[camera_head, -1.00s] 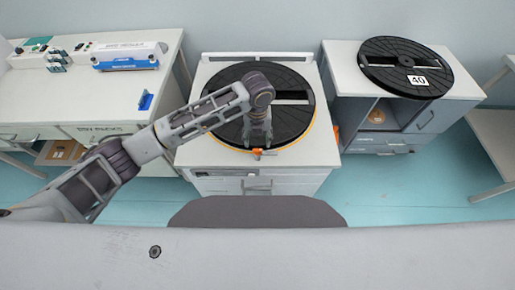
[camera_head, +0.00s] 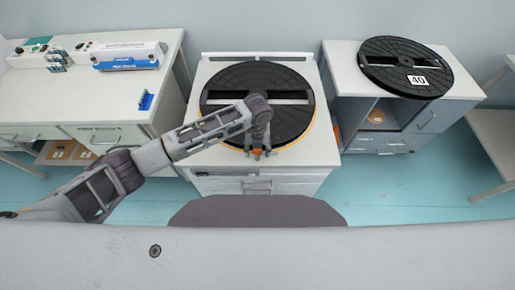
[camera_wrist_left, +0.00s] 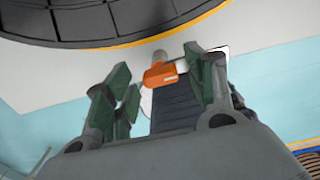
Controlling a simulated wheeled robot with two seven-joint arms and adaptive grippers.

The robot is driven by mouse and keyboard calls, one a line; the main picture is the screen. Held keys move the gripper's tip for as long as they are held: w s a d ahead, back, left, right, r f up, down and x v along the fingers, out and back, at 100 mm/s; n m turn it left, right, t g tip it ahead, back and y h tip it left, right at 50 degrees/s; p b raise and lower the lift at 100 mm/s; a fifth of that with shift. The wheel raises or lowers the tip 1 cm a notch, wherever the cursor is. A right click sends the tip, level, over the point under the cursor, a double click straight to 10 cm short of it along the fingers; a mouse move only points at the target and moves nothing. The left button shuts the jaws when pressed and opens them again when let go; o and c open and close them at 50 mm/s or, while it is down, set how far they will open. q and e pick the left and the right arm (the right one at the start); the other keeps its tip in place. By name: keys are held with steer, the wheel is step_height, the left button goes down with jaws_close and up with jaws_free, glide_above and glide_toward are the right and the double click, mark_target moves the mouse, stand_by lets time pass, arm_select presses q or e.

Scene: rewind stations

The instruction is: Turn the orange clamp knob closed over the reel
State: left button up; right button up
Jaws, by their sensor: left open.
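The orange clamp knob (camera_wrist_left: 165,73) shows in the left wrist view, near the table's front edge and in front of the reel. My left gripper (camera_wrist_left: 160,85) is open, with one finger on each side of the knob; I cannot tell whether either touches it. In the head view my left gripper (camera_head: 258,152) hangs at the front rim of the reel and hides most of the knob. The black reel (camera_head: 295,118) lies flat on the middle station, with an orange-yellow edge beneath it. It also shows in the left wrist view (camera_wrist_left: 90,25). My right gripper is not in view.
The middle station's white top (camera_head: 320,150) has bare room at its front corners. A second black reel (camera_head: 385,50) with a "40" label lies on the right station. A bench (camera_head: 60,100) with a blue-and-white box (camera_head: 128,58) stands at left.

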arm_select(q)
jaws_close()
